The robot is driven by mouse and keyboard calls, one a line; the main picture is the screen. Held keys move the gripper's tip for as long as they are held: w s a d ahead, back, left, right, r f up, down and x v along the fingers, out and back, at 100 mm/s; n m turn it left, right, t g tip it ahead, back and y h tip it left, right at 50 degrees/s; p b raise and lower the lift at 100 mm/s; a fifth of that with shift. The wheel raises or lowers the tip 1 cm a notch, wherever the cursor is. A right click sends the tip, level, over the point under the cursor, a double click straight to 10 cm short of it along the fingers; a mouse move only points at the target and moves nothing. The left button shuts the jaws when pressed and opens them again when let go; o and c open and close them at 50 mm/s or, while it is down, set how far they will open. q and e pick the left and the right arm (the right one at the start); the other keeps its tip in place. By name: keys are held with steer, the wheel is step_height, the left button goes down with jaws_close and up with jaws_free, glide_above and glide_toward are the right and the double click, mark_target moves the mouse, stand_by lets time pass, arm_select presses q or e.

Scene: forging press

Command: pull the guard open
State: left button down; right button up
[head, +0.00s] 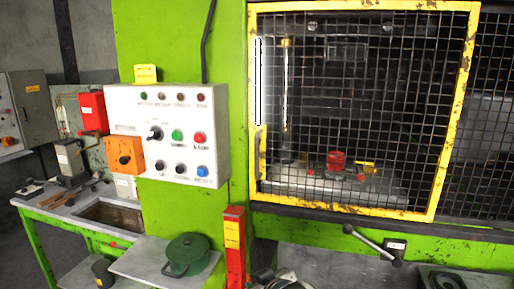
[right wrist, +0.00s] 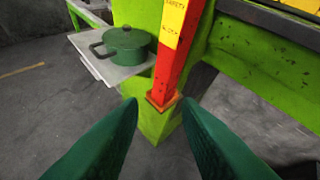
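The guard (head: 447,140) is a yellow-framed wire mesh panel across the front of the green press in the head view. It covers the opening. A yellow upright handle (head: 262,152) is at its left edge. My right gripper (head: 283,281) shows only partly at the bottom of the head view, below the guard and apart from it. In the right wrist view its two green fingers (right wrist: 159,102) are spread with nothing between them. My left gripper is not in view.
A red safety block (head: 235,248) stands upright left of my right gripper. A green lidded pot (head: 186,255) sits on a grey shelf. A white control panel (head: 167,134) is left of the guard, and a lever (head: 372,243) juts out below it.

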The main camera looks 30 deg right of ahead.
steer(key=w+d+r+m+t+h, duration=0.1)
steer(key=w+d+r+t, duration=0.15)
steer(key=r, duration=0.35)
steer(key=w+d+r+t+h, duration=0.1)
steer(key=w+d+r, duration=0.25)
steer(key=r, duration=0.35)
steer(key=m+t+h, duration=0.1)
steer(key=m+t, duration=0.1)
steer(key=t, duration=0.1)
glide_toward(258, 148)
steer(key=p+x, duration=0.3)
steer(key=x, duration=0.6)
steer(key=shift+r, duration=0.2)
steer(key=shift+p+x, duration=0.4)
steer(key=shift+x, duration=0.45)
steer(key=shift+f, duration=0.15)
jaws_close()
